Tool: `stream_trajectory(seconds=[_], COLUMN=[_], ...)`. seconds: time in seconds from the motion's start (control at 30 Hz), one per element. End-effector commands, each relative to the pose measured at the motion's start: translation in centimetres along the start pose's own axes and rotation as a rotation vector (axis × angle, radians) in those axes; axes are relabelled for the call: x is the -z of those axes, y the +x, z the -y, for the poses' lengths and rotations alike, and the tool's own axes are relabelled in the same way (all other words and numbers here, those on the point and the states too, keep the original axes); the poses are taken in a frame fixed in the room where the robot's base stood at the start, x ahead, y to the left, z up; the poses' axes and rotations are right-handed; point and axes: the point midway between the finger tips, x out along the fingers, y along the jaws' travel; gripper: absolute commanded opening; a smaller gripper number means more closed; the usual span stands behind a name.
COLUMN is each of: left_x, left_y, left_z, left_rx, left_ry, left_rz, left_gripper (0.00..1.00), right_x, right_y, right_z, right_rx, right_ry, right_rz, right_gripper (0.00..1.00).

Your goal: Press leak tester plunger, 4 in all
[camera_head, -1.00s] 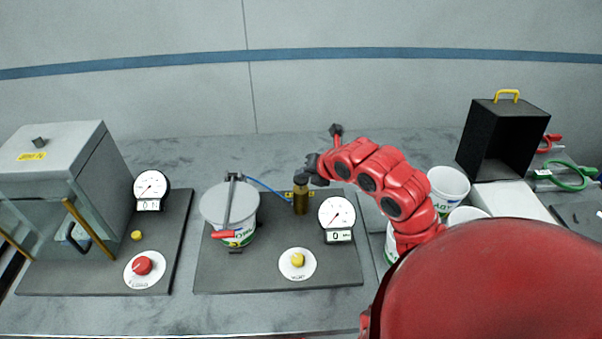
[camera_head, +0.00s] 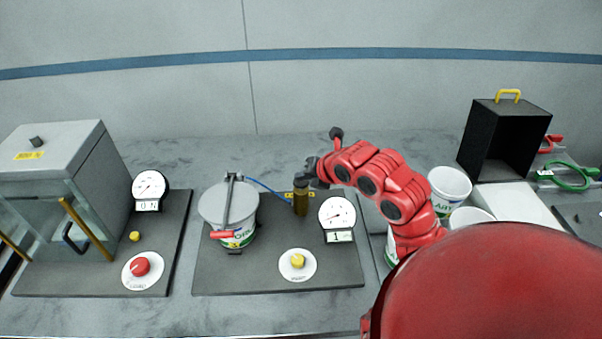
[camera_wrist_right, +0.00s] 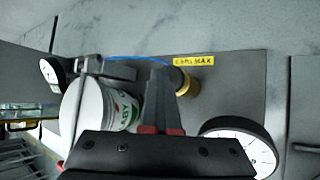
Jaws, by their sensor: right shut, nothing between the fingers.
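The leak tester stands in the middle of the bench in the head view. Its plunger is an upright brass cylinder (camera_head: 300,206) with a dark top, and it also shows in the wrist view (camera_wrist_right: 193,88). My right gripper (camera_head: 304,178) is shut and empty, with its fingertips at the plunger's dark top; the exact contact is partly hidden. The shut fingers also show in the wrist view (camera_wrist_right: 162,92). The tester's round gauge (camera_head: 337,212) has a readout (camera_head: 340,236) showing 1. A white tub (camera_head: 240,236) sits clamped under a grey lid. My left gripper is out of view.
A yellow knob (camera_head: 298,261) sits at the tester's front. A grey chamber (camera_head: 55,150) with a gauge and red knob (camera_head: 140,267) stands left. White tubs (camera_head: 450,184) and a black box (camera_head: 505,135) stand right of my arm. A blue hose runs behind the plunger.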

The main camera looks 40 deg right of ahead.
Motion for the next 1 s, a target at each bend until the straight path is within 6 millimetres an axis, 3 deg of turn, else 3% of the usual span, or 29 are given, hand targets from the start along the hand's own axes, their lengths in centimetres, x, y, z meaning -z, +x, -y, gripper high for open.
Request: stream_trajectory(seconds=[0.57,1.0], left_x=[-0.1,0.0], left_y=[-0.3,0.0], left_z=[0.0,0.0], left_rx=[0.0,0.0], left_ry=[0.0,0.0], left_rz=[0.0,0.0], left_gripper=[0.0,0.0], right_x=[0.2,-1.1], right_y=[0.2,-1.4], right_z=[0.2,-0.9], right_rx=[0.002,0.002], right_ry=[0.001,0.0], right_rz=[-0.003,0.001], right_gripper=[0.0,0.0])
